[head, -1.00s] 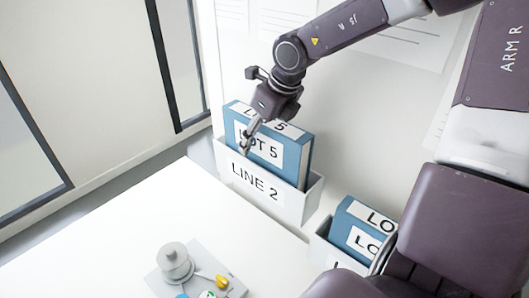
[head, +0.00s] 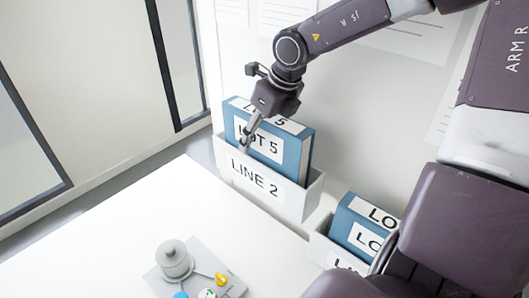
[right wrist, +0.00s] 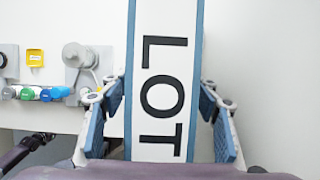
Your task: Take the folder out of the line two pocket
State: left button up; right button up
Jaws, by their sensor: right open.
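The blue folder (head: 298,155) with white LOT 5 labels stands upright in the grey-white pocket marked LINE 2 (head: 290,204). Its upper part rises above the pocket's rim. My right gripper (head: 247,138) reaches down from above at the folder's left part. In the right wrist view the folder's white LOT label (right wrist: 163,75) runs between the two blue-padded fingers of the right gripper (right wrist: 163,112). The fingers are open, one on each side of the folder; whether they touch it I cannot tell. My left gripper is not in view.
A second pocket (head: 322,250) with another blue folder (head: 352,213) stands to the right, partly hidden by my arm. A grey device (head: 174,260) with coloured knobs sits on the white table (head: 110,240). Papers (head: 420,45) hang on the wall behind.

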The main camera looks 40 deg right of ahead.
jog(key=shift+c, duration=0.6)
grip_shut()
jog(key=shift+r, duration=0.1)
